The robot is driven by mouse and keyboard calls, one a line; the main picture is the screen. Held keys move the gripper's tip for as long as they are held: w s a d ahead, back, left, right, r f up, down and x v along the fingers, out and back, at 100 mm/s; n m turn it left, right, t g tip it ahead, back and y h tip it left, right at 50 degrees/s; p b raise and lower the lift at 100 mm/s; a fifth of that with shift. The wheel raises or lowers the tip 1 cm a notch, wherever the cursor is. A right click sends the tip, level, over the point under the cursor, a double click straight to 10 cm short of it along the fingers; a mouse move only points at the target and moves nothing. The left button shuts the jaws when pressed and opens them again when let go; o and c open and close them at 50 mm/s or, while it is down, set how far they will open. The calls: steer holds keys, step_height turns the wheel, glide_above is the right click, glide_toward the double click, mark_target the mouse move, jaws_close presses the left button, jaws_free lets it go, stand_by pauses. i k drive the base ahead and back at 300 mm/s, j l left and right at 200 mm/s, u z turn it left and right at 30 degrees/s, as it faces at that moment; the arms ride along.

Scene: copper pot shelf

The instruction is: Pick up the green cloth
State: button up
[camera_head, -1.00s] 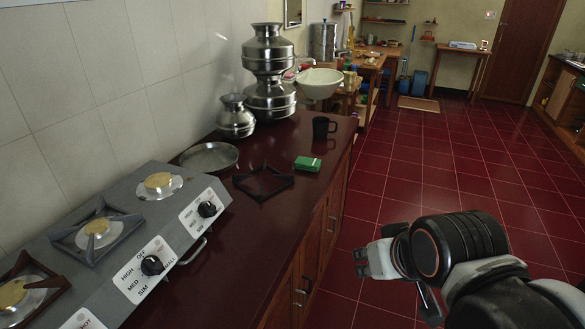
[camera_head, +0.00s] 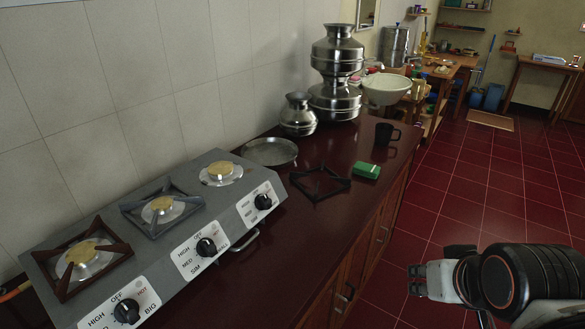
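A small green block-shaped thing (camera_head: 366,170), which may be the folded green cloth, lies on the dark red counter (camera_head: 300,225) near its right edge. I cannot make out a fabric texture. My gripper (camera_head: 425,281) is at the lower right, over the floor side of the counter. It is well apart from the green thing, nearer to the camera. One finger part shows at its left end. The rest is cut off by the frame or hidden by my arm, so its opening is unclear.
A dark pot stand (camera_head: 319,183) lies just left of the green thing, and a black mug (camera_head: 384,134) stands behind it. A metal plate (camera_head: 269,151), stacked steel pots (camera_head: 336,75) and a gas stove (camera_head: 170,225) line the wall. Red floor (camera_head: 470,190) is open at right.

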mark_target(363, 169)
steer(key=i+l+u, duration=0.25)
steer(key=i+l, duration=0.2)
steer(key=i, duration=0.35)
steer(key=i+l+u, duration=0.25)
steer(key=i+l, duration=0.4)
steer(key=i, duration=0.05)
